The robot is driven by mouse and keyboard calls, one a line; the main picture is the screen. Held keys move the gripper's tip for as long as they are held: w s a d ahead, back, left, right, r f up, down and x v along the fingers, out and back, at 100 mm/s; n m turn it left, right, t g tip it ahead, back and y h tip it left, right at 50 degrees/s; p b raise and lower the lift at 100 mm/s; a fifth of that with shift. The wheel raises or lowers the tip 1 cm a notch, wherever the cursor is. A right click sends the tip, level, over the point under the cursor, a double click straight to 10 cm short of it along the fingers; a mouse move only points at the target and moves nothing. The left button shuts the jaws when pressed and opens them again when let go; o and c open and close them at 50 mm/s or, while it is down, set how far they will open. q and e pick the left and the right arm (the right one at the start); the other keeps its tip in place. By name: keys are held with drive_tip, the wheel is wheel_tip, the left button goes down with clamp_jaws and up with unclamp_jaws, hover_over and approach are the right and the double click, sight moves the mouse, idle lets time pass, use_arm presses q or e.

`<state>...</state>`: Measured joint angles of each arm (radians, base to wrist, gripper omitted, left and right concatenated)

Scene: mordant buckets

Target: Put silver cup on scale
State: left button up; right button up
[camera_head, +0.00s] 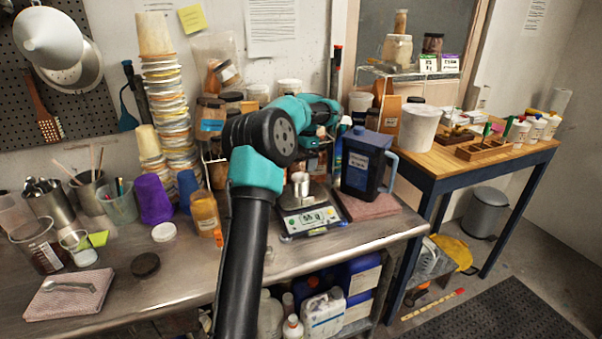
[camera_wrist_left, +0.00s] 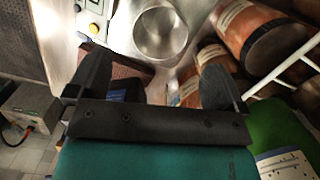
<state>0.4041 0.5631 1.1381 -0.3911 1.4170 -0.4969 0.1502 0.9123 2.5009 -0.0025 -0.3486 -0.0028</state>
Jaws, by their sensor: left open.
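The silver cup (camera_head: 301,184) is a small metal cup. It appears upright on the round pan of the scale (camera_head: 296,220), which has a lit display at its front. In the left wrist view the cup (camera_wrist_left: 160,34) is seen from above, its round mouth empty, just beyond the fingertips. My left gripper (camera_wrist_left: 155,62) is open with nothing between its fingers, apart from the cup. In the head view my arm reaches over the bench to behind the cup, and the fingers are hard to make out. Part of the scale (camera_wrist_left: 95,18) shows beside the cup. My right gripper is not in view.
A dark blue jug (camera_head: 364,160) stands on a folded pink cloth (camera_head: 366,206) right of the scale. An amber jar (camera_head: 205,210) and a purple cup (camera_head: 152,198) stand to the left. Jars crowd the back.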

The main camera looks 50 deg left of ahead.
use_arm(q)
wheel_tip(320, 180, up, 2)
drive_tip(key=shift+w+r, duration=0.1)
drive_tip(key=shift+r, duration=0.1)
idle(0.4)
